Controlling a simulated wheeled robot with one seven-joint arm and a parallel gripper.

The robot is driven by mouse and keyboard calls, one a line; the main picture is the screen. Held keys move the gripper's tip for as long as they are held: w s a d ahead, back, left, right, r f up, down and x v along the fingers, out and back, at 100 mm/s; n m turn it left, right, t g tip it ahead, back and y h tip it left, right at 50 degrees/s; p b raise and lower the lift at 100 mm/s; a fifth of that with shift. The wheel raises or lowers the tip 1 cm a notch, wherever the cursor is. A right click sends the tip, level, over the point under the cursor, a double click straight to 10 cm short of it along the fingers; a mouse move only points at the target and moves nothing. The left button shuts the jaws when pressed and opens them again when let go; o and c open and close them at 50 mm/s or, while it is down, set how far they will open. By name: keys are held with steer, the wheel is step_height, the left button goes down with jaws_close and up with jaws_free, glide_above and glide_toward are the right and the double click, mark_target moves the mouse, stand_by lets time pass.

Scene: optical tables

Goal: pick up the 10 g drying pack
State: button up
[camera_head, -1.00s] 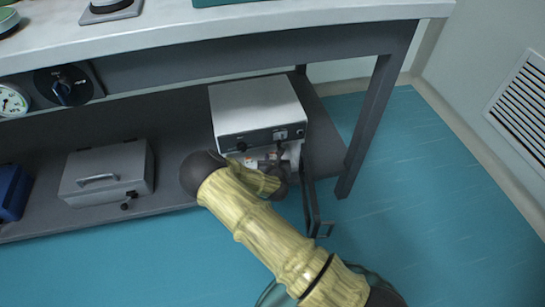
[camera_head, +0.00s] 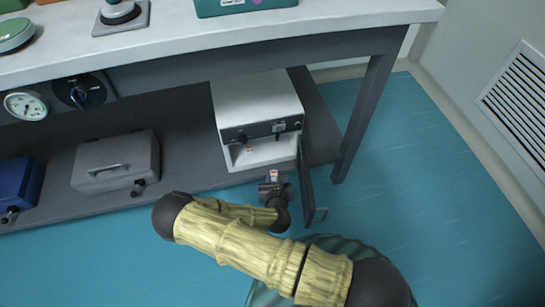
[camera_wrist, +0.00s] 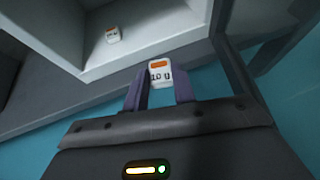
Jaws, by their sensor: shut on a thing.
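The 10 g drying pack (camera_wrist: 160,73) is a small white packet with an orange patch and dark print that reads "10 g". In the wrist view it sits between the two fingertips of my gripper (camera_wrist: 160,88), which is shut on it. In the head view my gripper (camera_head: 273,190) holds the pack (camera_head: 273,175) in front of the white cabinet (camera_head: 258,100), outside its open front. A second small white pack with an orange mark (camera_wrist: 112,34) lies inside the cabinet; its print is too small to read.
The cabinet's dark door (camera_head: 306,180) stands open on the right, close to my gripper. A grey case (camera_head: 115,165) and a blue case (camera_head: 18,182) sit on the lower shelf to the left. The table leg (camera_head: 362,120) is at the right. The teal floor is clear in front.

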steer(key=shift+s+d+p, duration=0.15)
steer(key=shift+s+p, duration=0.15)
steer(key=shift+s, duration=1.4)
